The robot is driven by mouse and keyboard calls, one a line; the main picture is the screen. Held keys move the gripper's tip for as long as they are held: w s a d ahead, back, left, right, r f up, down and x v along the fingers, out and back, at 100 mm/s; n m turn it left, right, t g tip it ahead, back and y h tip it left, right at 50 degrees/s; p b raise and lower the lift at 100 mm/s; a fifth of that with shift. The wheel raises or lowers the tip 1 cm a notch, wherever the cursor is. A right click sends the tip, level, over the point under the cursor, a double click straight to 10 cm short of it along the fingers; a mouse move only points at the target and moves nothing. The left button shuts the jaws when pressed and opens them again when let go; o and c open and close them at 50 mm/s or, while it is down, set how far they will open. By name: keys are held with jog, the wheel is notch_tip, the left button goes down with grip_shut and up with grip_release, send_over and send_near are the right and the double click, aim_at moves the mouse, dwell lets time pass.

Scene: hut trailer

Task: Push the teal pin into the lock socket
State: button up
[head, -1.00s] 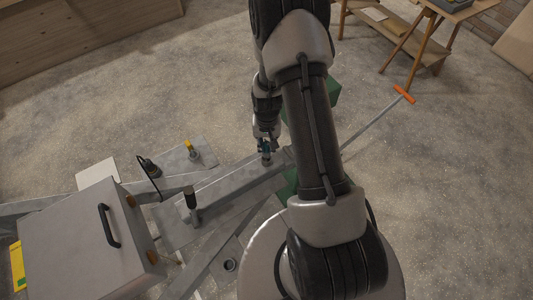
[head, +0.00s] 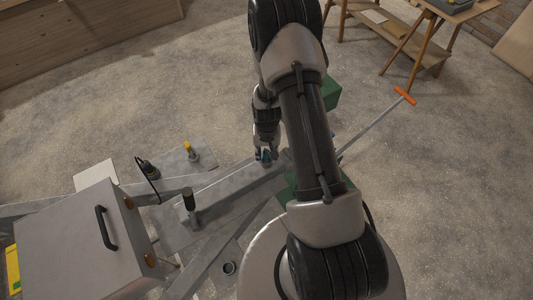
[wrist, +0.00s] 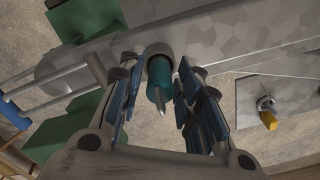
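The teal pin (wrist: 159,82) stands at the mouth of a grey round collar, which appears to be the lock socket (wrist: 157,51), on the grey metal beam. I cannot tell how deep it sits. A pale metal tip shows at its near end. My gripper (wrist: 158,72) is open, with one finger on each side of the pin and a visible gap on both sides. In the head view my gripper (head: 266,154) is low over the beam (head: 225,190), and only a bit of teal shows between the fingers.
A yellow-handled fitting (head: 188,147) stands on a plate left of the beam. A black-topped post (head: 189,200) and a grey box with a black handle (head: 80,245) are nearer. Green blocks (head: 331,92) flank the beam.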

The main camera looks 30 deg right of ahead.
jog(key=shift+o, duration=0.3)
jog(key=s+a+r+n+t+p, duration=0.1)
jog(key=a+r, duration=0.1)
jog(key=r, duration=0.9)
jog(key=s+a+r+n+p, duration=0.1)
jog(key=a+r+p, duration=0.1)
jog(key=r, duration=0.9)
jog(key=s+a+r+n+t+p, duration=0.1)
jog(key=a+r, duration=0.1)
jog(key=r, duration=0.9)
jog(key=s+a+r+n+t, duration=0.1)
jog(key=s+a+r, duration=0.2)
jog(key=s+r, duration=0.3)
jog(key=s+a+r+n+t, duration=0.1)
jog(key=s+a+r, duration=0.2)
jog(key=s+r, duration=0.3)
jog(key=s, duration=0.4)
jog(key=shift+s+a+n+t, duration=0.2)
jog(key=shift+s+n+t, duration=0.1)
jog(key=shift+n, duration=0.1)
